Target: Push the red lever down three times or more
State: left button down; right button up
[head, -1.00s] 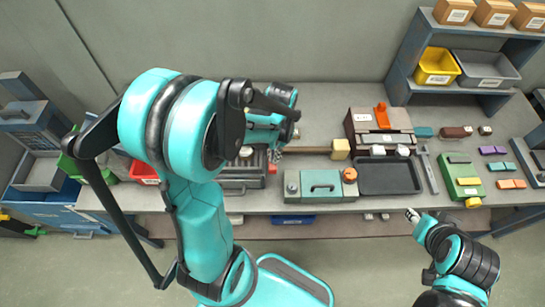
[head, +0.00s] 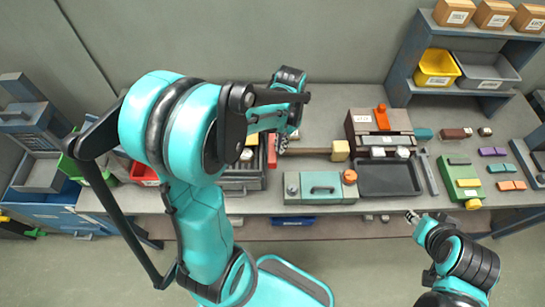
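A red upright piece (head: 271,151), which looks like the red lever, shows at the right side of a dark ribbed machine (head: 240,180) on the bench. My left arm hides much of this machine. My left gripper (head: 287,143) is just right of the red piece, above the bench; a gap or contact between them cannot be made out. Its fingers are too small and dark to tell open or shut. My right gripper (head: 411,216) is away from the machine, in front of the bench's front edge, and its opening cannot be made out.
A mallet with a pale head (head: 341,150) lies right of my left gripper. A green box (head: 320,187), a dark tray (head: 388,179) and a brown machine with an orange handle (head: 381,118) stand to the right. Bare bench (head: 335,100) lies behind.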

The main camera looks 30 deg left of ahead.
aim_at(272, 157)
pick_arm(q)
notch_tip(272, 157, up, 10)
jog(key=shift+w+d, duration=0.15)
jog(key=shift+w, duration=0.3)
jog(key=shift+f, duration=0.1)
jog(key=a+r+n+p, duration=0.1)
jog(key=n+p, duration=0.1)
jog(key=n, duration=0.6)
jog(key=a+r+n+g+h+p, duration=0.1)
jog(key=r+n+p, duration=0.1)
jog(key=n, duration=0.7)
jog(key=s+a+r+n+p, duration=0.1)
jog(key=n+p, duration=0.2)
jog(key=n, duration=0.6)
jog(key=shift+a+r+h, duration=0.2)
jog(key=shift+h, duration=0.2)
jog(key=shift+s, duration=0.1)
jog(key=b+x, duration=0.1)
jog(key=x, duration=1.3)
jog(key=shift+s+b, duration=0.2)
jog(key=shift+b, duration=0.2)
